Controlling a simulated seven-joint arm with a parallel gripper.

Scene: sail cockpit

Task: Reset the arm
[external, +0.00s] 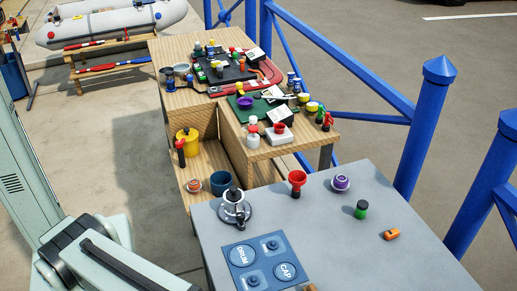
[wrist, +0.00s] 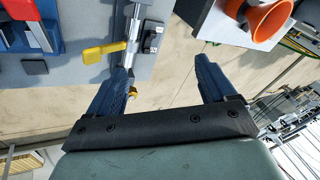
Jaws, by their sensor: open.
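My gripper (wrist: 166,72) shows in the wrist view with its two dark blue fingers spread apart and nothing between them. The left fingertip overlaps the edge of a grey panel in the picture; I cannot tell whether it touches. In the external view my arm's pale green links (external: 100,262) fill the lower left, and the gripper is not visible there.
The grey table (external: 340,250) holds a metal winch (external: 235,208), a blue panel (external: 262,262), a red funnel (external: 297,180), a green jar (external: 361,210) and an orange item (external: 391,234). A crowded wooden bench (external: 180,105) stands behind. Blue railings (external: 425,130) run at right.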

